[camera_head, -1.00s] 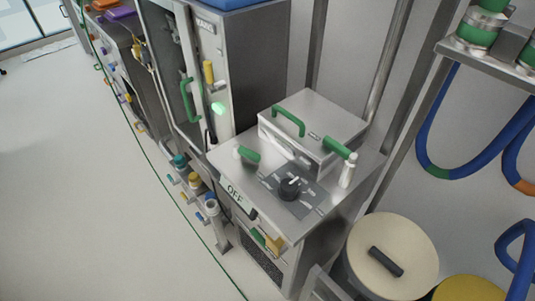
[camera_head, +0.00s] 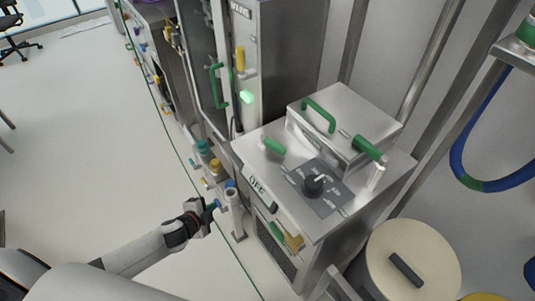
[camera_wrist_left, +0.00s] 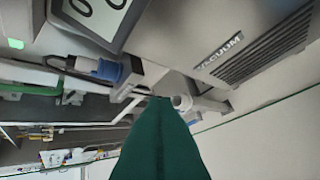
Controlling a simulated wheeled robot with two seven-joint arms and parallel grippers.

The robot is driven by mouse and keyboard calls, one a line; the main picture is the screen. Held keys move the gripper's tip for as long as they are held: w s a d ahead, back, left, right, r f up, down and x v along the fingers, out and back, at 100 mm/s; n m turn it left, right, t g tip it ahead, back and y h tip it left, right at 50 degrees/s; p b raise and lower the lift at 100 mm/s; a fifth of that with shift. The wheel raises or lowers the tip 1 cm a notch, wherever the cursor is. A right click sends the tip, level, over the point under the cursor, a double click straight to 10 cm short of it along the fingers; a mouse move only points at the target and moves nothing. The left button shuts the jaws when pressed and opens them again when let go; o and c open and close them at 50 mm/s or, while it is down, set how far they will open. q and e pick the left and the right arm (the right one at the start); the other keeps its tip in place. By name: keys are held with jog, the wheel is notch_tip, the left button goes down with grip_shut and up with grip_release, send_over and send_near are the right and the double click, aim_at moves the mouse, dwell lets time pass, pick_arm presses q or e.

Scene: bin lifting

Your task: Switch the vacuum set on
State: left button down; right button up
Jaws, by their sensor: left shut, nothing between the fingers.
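The vacuum set is a steel cabinet (camera_head: 225,148) with a grey panel on its sloping top. A black rotary knob (camera_head: 314,184) with a light mark sits on that panel. A sign reading OFF (camera_head: 257,187) is on the front edge. In the left wrist view the word VACUUM (camera_wrist_left: 222,52) shows above a vent grille. My left gripper (camera_head: 212,207) is low in front of the cabinet's left side, beside the pipe fittings and apart from the knob. Its dark green fingers (camera_wrist_left: 158,102) are shut and empty. My right gripper is out of view.
A steel box with green handles (camera_head: 345,120) stands behind the knob. Pipe fittings with a blue cap (camera_head: 230,186) stick out near my left gripper. A beige-lidded drum (camera_head: 420,255) stands at the lower right.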

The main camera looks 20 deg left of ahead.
pick_arm(q)
jog(key=w+d+r+m+t+h, duration=0.1)
jog(key=d+r+m, duration=0.1)
jog(key=r, duration=0.4)
jog(key=w+d+r+m+t+h, duration=0.1)
jog(key=w+d+r+m, duration=0.15)
jog(key=r, duration=0.25)
jog(key=m+h, duration=0.3)
jog(key=m, duration=0.1)
send_near(274, 150)
jog(key=p+x, duration=0.2)
jog(key=x, duration=0.4)
jog(key=shift+w+d+f+p, duration=0.15)
jog(key=shift+w+p, duration=0.15)
jog(key=shift+p, duration=0.1)
